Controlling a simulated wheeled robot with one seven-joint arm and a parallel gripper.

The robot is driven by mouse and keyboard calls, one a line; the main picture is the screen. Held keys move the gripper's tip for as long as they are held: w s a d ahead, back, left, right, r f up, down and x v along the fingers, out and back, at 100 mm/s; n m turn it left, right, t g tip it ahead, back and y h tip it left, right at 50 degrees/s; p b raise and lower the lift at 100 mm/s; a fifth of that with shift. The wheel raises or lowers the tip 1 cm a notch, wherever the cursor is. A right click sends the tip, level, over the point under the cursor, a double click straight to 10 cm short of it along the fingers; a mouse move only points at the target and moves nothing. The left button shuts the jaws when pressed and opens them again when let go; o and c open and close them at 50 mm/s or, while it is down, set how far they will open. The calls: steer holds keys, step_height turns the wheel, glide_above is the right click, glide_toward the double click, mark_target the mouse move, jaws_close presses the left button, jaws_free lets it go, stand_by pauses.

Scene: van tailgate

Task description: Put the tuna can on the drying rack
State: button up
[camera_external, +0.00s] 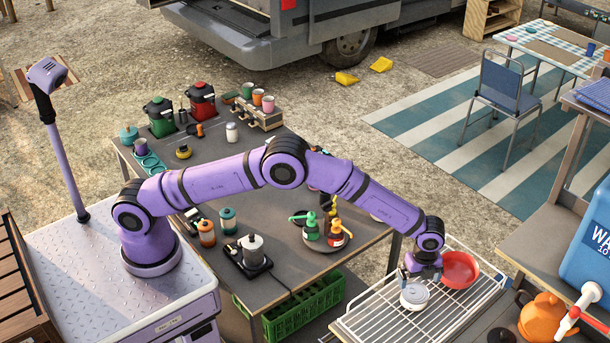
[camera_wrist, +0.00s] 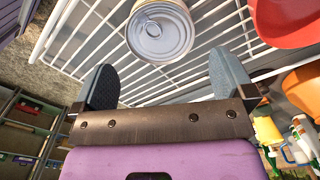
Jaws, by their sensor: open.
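The tuna can (camera_external: 414,296) is a pale, round tin resting on the white wire drying rack (camera_external: 378,321). In the wrist view the can (camera_wrist: 160,32) shows its lid with a pull ring, and the rack's wires (camera_wrist: 85,35) run around it. My gripper (camera_external: 421,268) is just above and behind the can in the external view. In the wrist view my gripper (camera_wrist: 164,85) has its two grey fingers spread wide. The can lies beyond the fingertips, with a visible gap and nothing between the fingers.
A red bowl (camera_external: 459,269) sits on the rack beside the can, to its right. An orange kettle (camera_external: 541,317) and a blue water container (camera_external: 590,255) stand to the right. The left part of the rack is clear. A grey table (camera_external: 290,285) with several items stands left.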

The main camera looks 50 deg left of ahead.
mark_target(414, 291)
steer(key=w+a+r+n+t, duration=0.1)
steer(key=a+r+n, duration=0.2)
steer(key=a+r, duration=0.65)
steer(key=w+a+r+n, duration=0.1)
steer(key=a+r+n, duration=0.1)
steer(key=a+r, duration=0.8)
steer(key=s+a+r+n+t, duration=0.1)
steer(key=s+a+r+n, duration=0.2)
steer(key=a+r, duration=0.4)
steer(key=s+a+r+n, duration=0.3)
steer(key=a+r, duration=0.4)
steer(key=r, duration=0.1)
steer(key=s+a+r+n+t, duration=0.1)
steer(key=s+a+r+n, duration=0.15)
steer(key=s+a, duration=0.5)
steer(key=s+a+r+n+t, duration=0.15)
steer(key=s+a+n, duration=0.25)
steer(key=s+a, duration=0.4)
steer(key=s+a+f+n, duration=0.2)
steer(key=s+a+n, duration=0.1)
steer(key=s, duration=0.5)
steer(key=s+a+f+n, duration=0.2)
steer(key=s+a+n, duration=0.1)
steer(key=s+a, duration=0.3)
steer(key=shift+s+f+t, duration=0.35)
steer(key=shift+s+f, duration=0.05)
steer(key=shift+s, duration=0.45)
